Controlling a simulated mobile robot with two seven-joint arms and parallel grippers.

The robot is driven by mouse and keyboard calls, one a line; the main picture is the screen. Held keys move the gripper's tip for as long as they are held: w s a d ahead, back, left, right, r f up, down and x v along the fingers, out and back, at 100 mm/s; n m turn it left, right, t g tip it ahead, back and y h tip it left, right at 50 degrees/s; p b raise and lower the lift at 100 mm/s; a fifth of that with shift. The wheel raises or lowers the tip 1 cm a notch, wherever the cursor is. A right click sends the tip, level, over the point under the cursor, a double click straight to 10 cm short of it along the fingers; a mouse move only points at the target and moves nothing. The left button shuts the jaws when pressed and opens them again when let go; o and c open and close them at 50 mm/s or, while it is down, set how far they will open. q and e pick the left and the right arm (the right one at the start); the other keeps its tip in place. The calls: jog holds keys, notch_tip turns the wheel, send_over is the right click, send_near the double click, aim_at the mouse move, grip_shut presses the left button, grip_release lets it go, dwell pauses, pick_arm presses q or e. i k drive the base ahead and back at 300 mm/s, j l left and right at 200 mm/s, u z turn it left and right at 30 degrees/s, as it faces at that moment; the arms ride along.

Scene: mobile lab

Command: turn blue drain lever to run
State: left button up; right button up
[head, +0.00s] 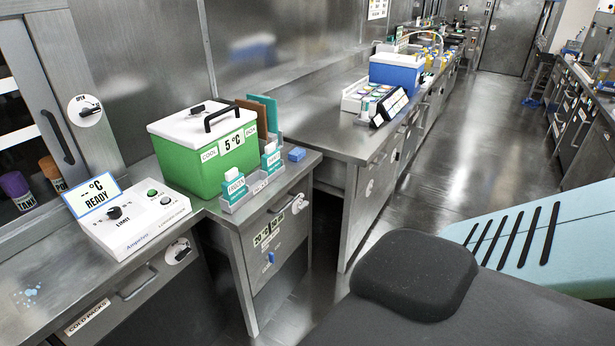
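A small blue lever (270,257) shows on the front of the metal cabinet (245,275) below the green cool box. It is small in the picture, and I cannot read its setting or any mark beside it. Neither of my grippers is in view.
The green cool box (190,163) with a white lid stands on the counter above. A white control box (135,218) with a "READY" sign is to its left. Round dial plates are on the fronts. The floor aisle (455,150) is open beyond the counters.

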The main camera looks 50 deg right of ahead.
aim_at(270, 259)
jog(key=z, duration=1.25)
